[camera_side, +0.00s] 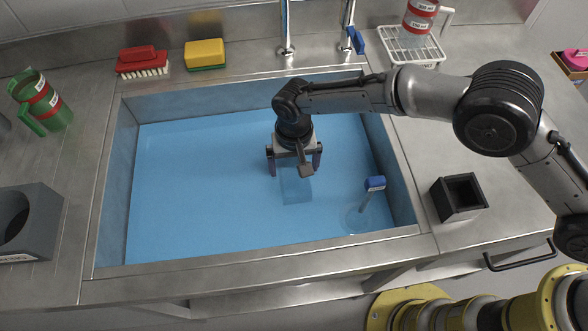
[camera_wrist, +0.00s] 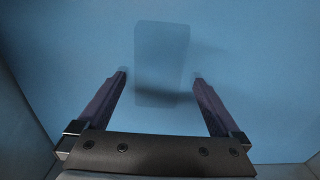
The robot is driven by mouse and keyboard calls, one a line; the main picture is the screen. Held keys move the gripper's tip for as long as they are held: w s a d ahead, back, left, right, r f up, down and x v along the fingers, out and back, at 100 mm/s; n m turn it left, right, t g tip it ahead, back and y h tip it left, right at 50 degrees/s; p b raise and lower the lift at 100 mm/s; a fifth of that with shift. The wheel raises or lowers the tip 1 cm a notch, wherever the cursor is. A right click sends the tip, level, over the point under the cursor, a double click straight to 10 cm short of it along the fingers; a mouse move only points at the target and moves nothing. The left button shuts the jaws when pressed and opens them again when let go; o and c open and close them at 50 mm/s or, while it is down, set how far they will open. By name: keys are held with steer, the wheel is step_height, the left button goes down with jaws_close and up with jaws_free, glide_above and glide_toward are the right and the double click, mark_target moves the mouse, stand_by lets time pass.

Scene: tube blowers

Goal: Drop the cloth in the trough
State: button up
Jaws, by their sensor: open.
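The trough (camera_side: 195,195) is a steel basin with a blue surface inside. A flat, blue, rectangular piece that looks like the cloth (camera_side: 296,188) lies in the trough, slightly darker than the blue around it. It also shows in the wrist view (camera_wrist: 160,50), ahead of and partly between the fingers. My gripper (camera_side: 294,168) is inside the trough area, pointing down over the far end of the cloth. Its two fingers (camera_wrist: 160,77) are wide apart and hold nothing. I cannot tell whether they touch the cloth.
A blue-handled tool (camera_side: 374,185) stands in the trough's right part. A red brush (camera_side: 142,62) and yellow sponge (camera_side: 205,53) lie behind the trough, near the taps (camera_side: 285,30). A black square holder (camera_side: 460,197) stands right, a green jug (camera_side: 43,103) left. The trough's left half is clear.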

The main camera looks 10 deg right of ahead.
mark_target(295, 173)
step_height(295, 173, up, 12)
steer(key=shift+f, duration=0.25)
steer(key=s+d+r+t, duration=0.1)
steer(key=s+d+r, duration=0.1)
steer(key=d+r, duration=0.9)
steer(key=s+d+r, duration=0.1)
steer(key=d+r, duration=0.5)
steer(key=d, duration=0.8)
steer(key=s+d+r+t, duration=0.2)
steer(key=s+d+r, duration=0.2)
steer(key=s+d, duration=0.65)
steer(key=s+d+f+t, duration=0.2)
steer(key=s+d, duration=0.6)
steer(key=s, duration=0.2)
steer(key=shift+d+f+t, duration=0.15)
steer(key=shift+d+t, duration=0.1)
steer(key=shift+t, duration=0.05)
